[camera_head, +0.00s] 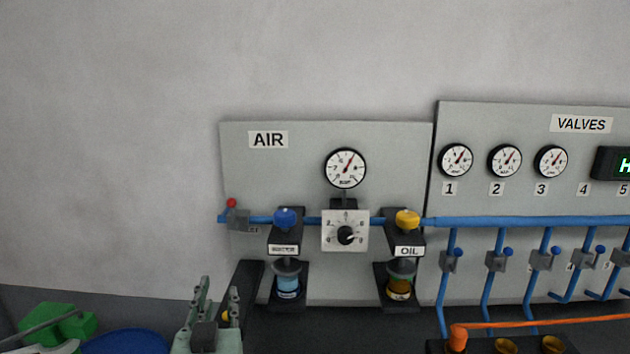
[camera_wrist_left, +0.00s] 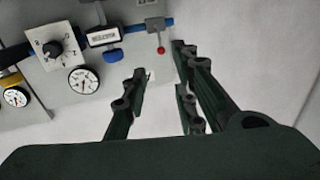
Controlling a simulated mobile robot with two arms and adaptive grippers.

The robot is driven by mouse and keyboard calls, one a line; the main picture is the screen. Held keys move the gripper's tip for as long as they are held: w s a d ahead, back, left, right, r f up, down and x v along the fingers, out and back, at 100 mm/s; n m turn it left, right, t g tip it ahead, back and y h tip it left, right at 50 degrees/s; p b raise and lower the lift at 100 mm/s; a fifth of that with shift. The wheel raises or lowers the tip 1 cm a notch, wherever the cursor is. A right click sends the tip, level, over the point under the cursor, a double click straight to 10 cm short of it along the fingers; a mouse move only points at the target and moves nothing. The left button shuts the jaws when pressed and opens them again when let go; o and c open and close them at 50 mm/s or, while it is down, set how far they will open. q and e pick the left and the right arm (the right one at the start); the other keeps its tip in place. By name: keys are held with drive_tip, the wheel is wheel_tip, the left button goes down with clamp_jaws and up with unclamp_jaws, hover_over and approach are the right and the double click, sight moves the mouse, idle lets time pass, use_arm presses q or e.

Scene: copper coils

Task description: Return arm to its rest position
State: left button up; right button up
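My left gripper (camera_head: 213,304) shows at the bottom of the head view, in front of the lower left corner of the AIR panel. In the left wrist view its fingers (camera_wrist_left: 160,92) are spread apart with nothing between them. The AIR panel (camera_head: 390,150) is behind, with a round gauge (camera_head: 345,168), a dial with a black knob (camera_head: 345,231) and a small red-tipped valve lever (camera_head: 231,203). The red-tipped lever also shows in the left wrist view (camera_wrist_left: 161,50), just beyond the fingers and apart from them. My right gripper is not in view.
The VALVES panel (camera_head: 500,118) with several gauges and blue pipes stands at the right. An orange pipe (camera_head: 545,322) runs below it. A green object (camera_head: 58,328) and a blue round thing (camera_head: 125,342) are at lower left. The wall at upper left is bare.

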use_arm(q)
drive_tip(key=s+a+f+m+g+h, duration=0.15)
drive_tip(key=s+f+g, duration=0.3)
drive_tip(key=f, duration=0.55)
drive_tip(key=s+a+f+g, duration=0.25)
drive_tip(key=s+f, duration=0.25)
drive_tip(key=f, duration=0.6)
drive_tip(key=s+f+m+g+h, duration=0.1)
drive_tip(key=s+f+g, duration=0.35)
drive_tip(key=s, duration=0.45)
drive_tip(key=s+f+m+g+h, duration=0.1)
drive_tip(key=s+f+g, duration=0.2)
drive_tip(key=s+f, duration=0.45)
drive_tip(key=s+f+g+b, duration=0.1)
drive_tip(key=s+f, duration=0.1)
drive_tip(key=f, duration=1.2)
drive_tip(key=s+f+b, duration=0.2)
drive_tip(key=f, duration=1.2)
drive_tip(key=s+a+f+g+b, duration=0.1)
drive_tip(key=s+a+f, duration=0.2)
drive_tip(key=s+f, duration=1.3)
drive_tip(key=shift+f+y+b, duration=0.3)
drive_tip(key=shift+f+y, duration=0.05)
drive_tip(key=shift+f, duration=0.2)
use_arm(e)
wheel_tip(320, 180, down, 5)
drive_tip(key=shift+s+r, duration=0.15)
